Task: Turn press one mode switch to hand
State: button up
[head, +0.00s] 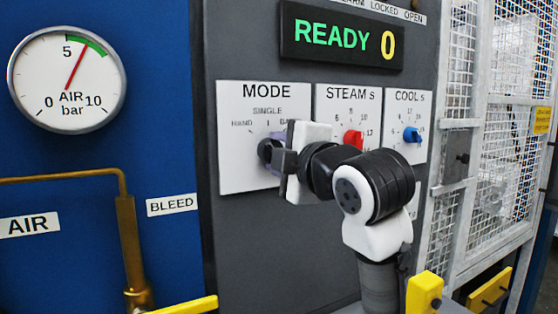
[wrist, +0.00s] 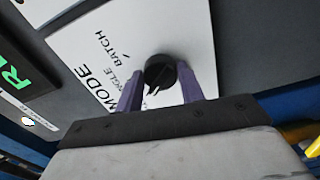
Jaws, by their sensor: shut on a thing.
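The mode switch is a round black knob (head: 267,151) on the white MODE plate (head: 238,172), labelled HAND, SINGLE and BATCH. It also shows in the wrist view (wrist: 160,70), between two purple fingers. My gripper (wrist: 158,92) is shut on the knob, one finger on each side. In the head view my gripper (head: 274,150) reaches the plate from the right and covers part of the knob and the BATCH label. In the wrist view BATCH is readable, SINGLE is partly covered and HAND is hidden. I cannot tell which label the knob points to.
A red STEAM knob (head: 353,140) and a blue COOL knob (head: 412,135) sit to the right, close to my wrist. A display (head: 342,37) above reads READY 0. An air gauge (head: 67,79) and a brass pipe (head: 129,240) are at left, mesh guarding (head: 503,100) at right.

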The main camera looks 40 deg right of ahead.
jog(key=shift+n, duration=0.9)
jog(key=o, duration=1)
jog(key=shift+s+b, duration=0.1)
jog(key=shift+b, duration=0.2)
jog(key=b+v, duration=0.3)
jog(key=v, duration=1)
jog(key=shift+s, duration=0.35)
